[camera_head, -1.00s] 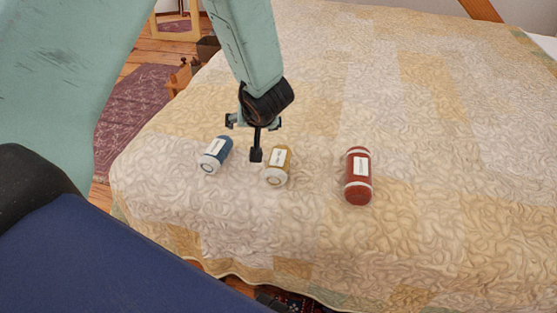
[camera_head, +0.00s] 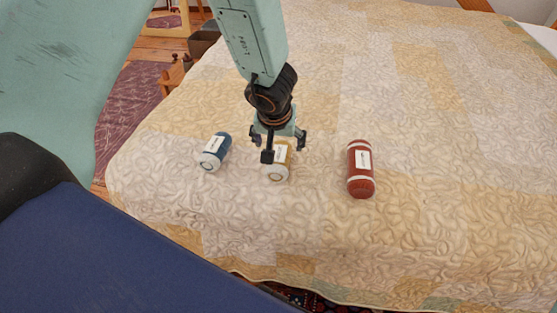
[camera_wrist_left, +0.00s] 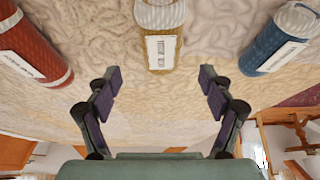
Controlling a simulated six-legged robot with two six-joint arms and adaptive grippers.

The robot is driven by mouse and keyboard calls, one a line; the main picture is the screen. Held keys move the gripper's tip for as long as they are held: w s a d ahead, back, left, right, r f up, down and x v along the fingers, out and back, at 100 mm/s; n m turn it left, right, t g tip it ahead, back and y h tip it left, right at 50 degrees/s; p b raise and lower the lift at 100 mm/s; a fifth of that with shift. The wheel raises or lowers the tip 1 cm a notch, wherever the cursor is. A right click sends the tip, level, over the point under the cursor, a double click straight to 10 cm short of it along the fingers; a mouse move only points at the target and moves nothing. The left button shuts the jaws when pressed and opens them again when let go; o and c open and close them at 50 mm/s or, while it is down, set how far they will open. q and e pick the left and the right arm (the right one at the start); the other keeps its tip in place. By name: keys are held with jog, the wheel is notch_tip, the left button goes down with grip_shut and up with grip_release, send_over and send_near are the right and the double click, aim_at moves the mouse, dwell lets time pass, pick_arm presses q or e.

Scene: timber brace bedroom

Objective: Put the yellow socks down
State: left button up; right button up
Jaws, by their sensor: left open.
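The yellow socks (camera_head: 280,160) are a rolled bundle with a white end and a white label, lying on the quilted bed between a blue bundle and a red one. My left gripper (camera_head: 279,150) is open over the yellow socks and partly covers them in the head view. In the left wrist view the yellow socks (camera_wrist_left: 161,45) lie ahead of and between the open fingers (camera_wrist_left: 158,90), with nothing in the jaws. My right gripper is in neither view.
The blue bundle (camera_head: 215,151) lies to the left and the red bundle (camera_head: 360,168) to the right. They also show in the left wrist view, blue (camera_wrist_left: 280,40) and red (camera_wrist_left: 30,50). The quilt (camera_head: 440,220) is clear in front and right.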

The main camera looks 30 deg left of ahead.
aim_at(279, 153)
pick_arm(q)
jog(key=b+x, duration=0.1)
jog(key=x, duration=0.1)
jog(key=shift+f, duration=0.35)
jog(key=b+x, duration=0.3)
jog(key=shift+a+f, duration=0.15)
jog(key=shift+f, duration=0.2)
jog(key=shift+w+f, duration=0.2)
jog(key=shift+f, duration=0.2)
jog(key=shift+r, duration=0.1)
jog(key=shift+f, duration=0.3)
jog(key=shift+c, duration=0.4)
jog(key=c, duration=1.3)
jog(key=shift+r, duration=0.15)
